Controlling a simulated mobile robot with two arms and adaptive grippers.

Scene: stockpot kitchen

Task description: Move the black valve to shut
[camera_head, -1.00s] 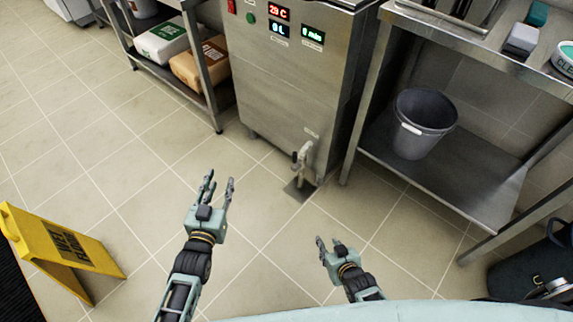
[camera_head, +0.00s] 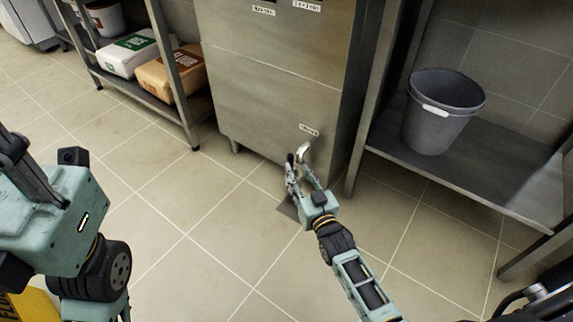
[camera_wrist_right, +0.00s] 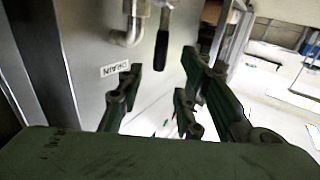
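The black valve handle (camera_wrist_right: 162,48) hangs from a metal fitting beside the curved drain pipe (camera_wrist_right: 128,36) in the right wrist view. In the head view the metal pipe (camera_head: 303,150) shows low on the steel cabinet's front; the handle is mostly hidden there by my fingers. My right gripper (camera_head: 299,178) is at the valve, fingers spread. In the right wrist view the gripper (camera_wrist_right: 155,88) is open, with the handle beyond and roughly between its fingertips; I cannot tell whether they touch. My left gripper (camera_head: 24,172) is raised close to the head camera at the left, its fingers partly cut off.
The steel cabinet (camera_head: 265,90) stands in the middle, with a DRAIN label (camera_wrist_right: 115,70) by the pipe. A shelf with bags (camera_head: 170,72) is at left. A grey bucket (camera_head: 440,115) stands on a low steel shelf (camera_head: 460,185) at right. A yellow sign (camera_head: 32,306) shows at lower left.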

